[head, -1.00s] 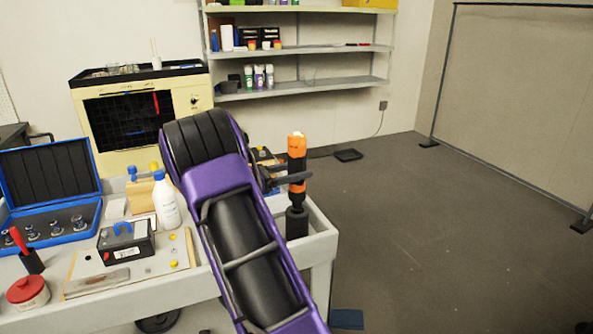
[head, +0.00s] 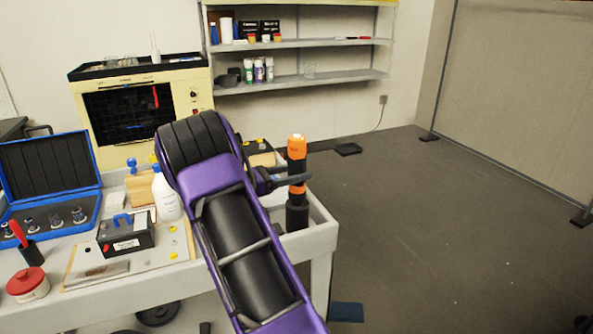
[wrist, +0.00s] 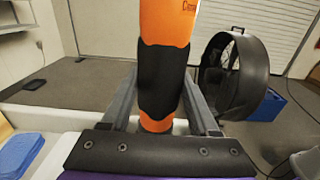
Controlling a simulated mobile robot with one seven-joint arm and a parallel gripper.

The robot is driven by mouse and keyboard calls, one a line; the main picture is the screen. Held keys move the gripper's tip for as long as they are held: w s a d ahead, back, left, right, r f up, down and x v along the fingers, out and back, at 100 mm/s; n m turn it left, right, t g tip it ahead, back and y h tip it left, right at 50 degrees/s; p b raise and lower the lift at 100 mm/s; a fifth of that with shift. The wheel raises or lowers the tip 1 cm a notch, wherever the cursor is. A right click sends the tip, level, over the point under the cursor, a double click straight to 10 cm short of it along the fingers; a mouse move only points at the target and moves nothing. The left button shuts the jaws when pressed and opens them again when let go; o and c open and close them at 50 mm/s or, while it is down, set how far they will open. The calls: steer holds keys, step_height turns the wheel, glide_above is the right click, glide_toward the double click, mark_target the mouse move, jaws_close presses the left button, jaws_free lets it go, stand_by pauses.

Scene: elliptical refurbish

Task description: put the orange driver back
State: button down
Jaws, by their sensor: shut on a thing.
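The orange driver (head: 297,146) has an orange body with a black grip band. It stands upright at the right corner of the cart. My gripper (head: 290,180) is shut on it from the left. In the wrist view the driver (wrist: 166,75) runs between both fingers (wrist: 160,100), with its lower orange part just beyond the palm. A black cup-like holder (head: 297,215) shows directly below the driver. The driver's lower end meets the holder's top in the head view; I cannot tell how deep it sits.
The cart (head: 322,240) has a raised rim. A battery (head: 126,236), a white bottle (head: 166,196), a red-lidded jar (head: 28,284) and a red-handled tool in a black holder (head: 28,252) stand to the left. A blue case (head: 50,165) lies open.

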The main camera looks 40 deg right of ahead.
steer(key=shift+f, duration=0.1)
stand_by(0.3)
steer(key=shift+f, duration=0.4)
steer(key=shift+r, duration=0.1)
stand_by(0.3)
steer(key=shift+c, duration=0.3)
jaws_free()
steer(key=p+v, duration=0.1)
steer(key=v, duration=1.6)
steer(key=shift+a, duration=0.2)
